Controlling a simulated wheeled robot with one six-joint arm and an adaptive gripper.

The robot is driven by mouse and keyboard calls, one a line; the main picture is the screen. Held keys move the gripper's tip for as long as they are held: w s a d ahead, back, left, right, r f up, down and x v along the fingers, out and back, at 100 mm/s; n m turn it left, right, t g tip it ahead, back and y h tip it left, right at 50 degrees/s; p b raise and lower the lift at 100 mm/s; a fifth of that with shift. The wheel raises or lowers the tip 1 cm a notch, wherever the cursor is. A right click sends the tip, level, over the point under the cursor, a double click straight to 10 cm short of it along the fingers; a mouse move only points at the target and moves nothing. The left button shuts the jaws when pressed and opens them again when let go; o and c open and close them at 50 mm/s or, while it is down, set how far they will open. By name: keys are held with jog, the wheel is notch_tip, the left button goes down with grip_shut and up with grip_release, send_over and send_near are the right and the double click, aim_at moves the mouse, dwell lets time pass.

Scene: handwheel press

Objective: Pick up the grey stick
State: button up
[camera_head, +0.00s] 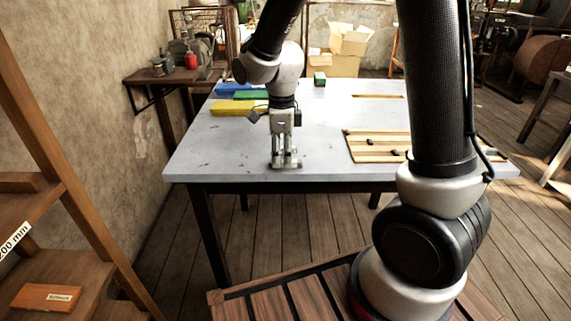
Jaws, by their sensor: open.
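My gripper (285,161) points straight down at the near left part of the grey table (325,135), close to its front edge. Its fingers are open, with the tips at or just above the tabletop. I cannot clearly make out a grey stick. Grey parts at the fingertips blend with the tabletop, so I cannot tell whether a stick lies between or behind the fingers.
Blue (240,88), green (258,95) and yellow (238,108) pieces lie at the table's left. A green block (320,78) stands at the back. A slatted wooden board (372,145) with dark knobs lies right. A wooden shelf (60,200) stands left.

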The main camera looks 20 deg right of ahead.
jog(key=shift+f, duration=0.65)
jog(key=c, duration=0.8)
jog(key=shift+c, duration=0.2)
jog(key=shift+r, duration=0.1)
